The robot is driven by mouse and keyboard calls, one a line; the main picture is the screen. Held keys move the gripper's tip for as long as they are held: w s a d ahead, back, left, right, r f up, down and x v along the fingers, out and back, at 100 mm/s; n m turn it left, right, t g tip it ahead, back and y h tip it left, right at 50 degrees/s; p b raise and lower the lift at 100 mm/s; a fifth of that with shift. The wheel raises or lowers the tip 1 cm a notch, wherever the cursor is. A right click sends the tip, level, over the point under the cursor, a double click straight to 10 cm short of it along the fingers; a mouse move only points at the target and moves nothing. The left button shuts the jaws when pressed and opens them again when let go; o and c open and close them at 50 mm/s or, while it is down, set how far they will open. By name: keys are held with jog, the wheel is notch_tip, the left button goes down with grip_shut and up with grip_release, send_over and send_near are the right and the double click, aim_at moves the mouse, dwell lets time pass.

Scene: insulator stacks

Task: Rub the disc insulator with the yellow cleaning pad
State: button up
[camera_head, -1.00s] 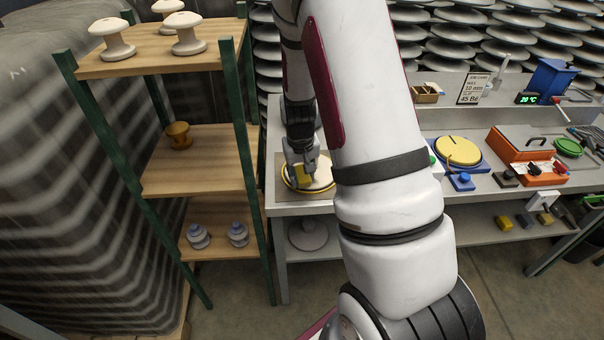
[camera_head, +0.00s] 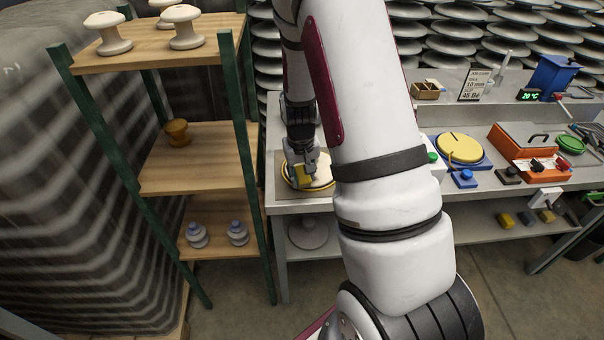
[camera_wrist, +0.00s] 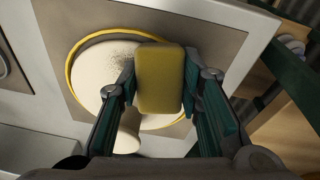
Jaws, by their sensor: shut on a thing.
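The disc insulator (camera_wrist: 92,68) is a pale disc with a yellow rim and a dark speckled patch on its upper face. It lies on a brown square mat on the bench, and in the head view the disc (camera_head: 322,177) is partly hidden by my arm. My gripper (camera_wrist: 160,85) is shut on the yellow cleaning pad (camera_wrist: 160,78), which sits between its two fingers. The pad is over the right part of the disc; I cannot tell whether it touches. In the head view my gripper (camera_head: 302,172) is above the disc's left side.
A wooden shelf rack (camera_head: 190,165) with green posts stands left of the bench, holding several insulators. Right of my arm are a yellow round plate on a blue base (camera_head: 460,150), an orange toolbox (camera_head: 530,155) and a blue bin (camera_head: 552,75).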

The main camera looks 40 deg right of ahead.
aim_at(314, 182)
jog(key=shift+s+d+p, duration=0.15)
jog(key=shift+s+d, duration=0.45)
jog(key=shift+d, duration=0.3)
jog(key=shift+s+d+p, duration=0.2)
jog(key=shift+s+d, duration=0.45)
jog(key=shift+d, duration=0.2)
jog(key=shift+s+d+p, duration=0.15)
jog(key=shift+s+d, duration=0.45)
jog(key=shift+d, duration=0.3)
jog(key=shift+f, duration=0.1)
jog(key=shift+w+a+f+b, duration=0.1)
jog(key=shift+w+a+b, duration=0.1)
jog(key=shift+w+a, duration=0.4)
jog(key=shift+w+a+f+b, duration=0.15)
jog(key=shift+w+a, duration=0.2)
jog(key=shift+a, duration=0.3)
jog(key=shift+c, duration=0.4)
jog(key=shift+w+a+r, duration=0.1)
jog(key=shift+w+a, duration=0.4)
jog(key=shift+a, duration=0.25)
jog(key=shift+w+a+r, duration=0.1)
jog(key=shift+w+a, duration=0.35)
jog(key=shift+a, duration=0.25)
jog(key=shift+r, duration=0.1)
